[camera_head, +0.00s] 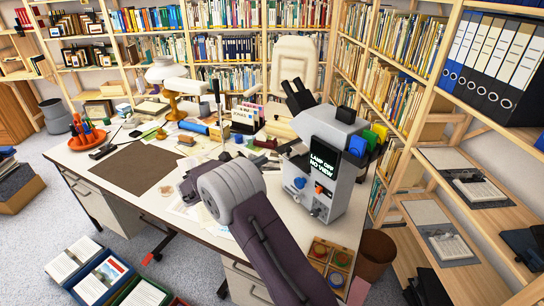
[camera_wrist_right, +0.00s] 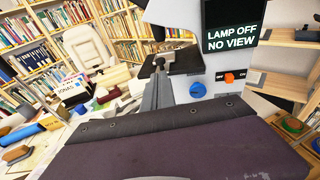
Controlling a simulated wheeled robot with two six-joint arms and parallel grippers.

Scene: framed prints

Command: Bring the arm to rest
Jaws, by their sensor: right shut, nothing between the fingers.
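My right arm (camera_head: 275,245), dark purple with a grey round joint, comes in from the bottom of the head view and reaches over the desk in front of the microscope. In the wrist view my right gripper (camera_wrist_right: 158,66) is shut and empty, its narrow grey fingers pointing away from the camera, just left of the microscope. In the head view its fingertips are hard to make out among the desk clutter. The grey microscope (camera_head: 318,165) stands upright on the desk; its screen (camera_wrist_right: 236,25) reads "LAMP OFF NO VIEW". My left gripper is not in view.
The desk (camera_head: 120,170) holds a brown mat (camera_head: 133,168), an orange lamp (camera_head: 173,100) and papers. A wooden tray (camera_head: 340,262) lies at its front right, with a brown bin (camera_head: 375,255) beside it. Shelves stand behind and right. Boxes of prints (camera_head: 100,278) lie on the floor.

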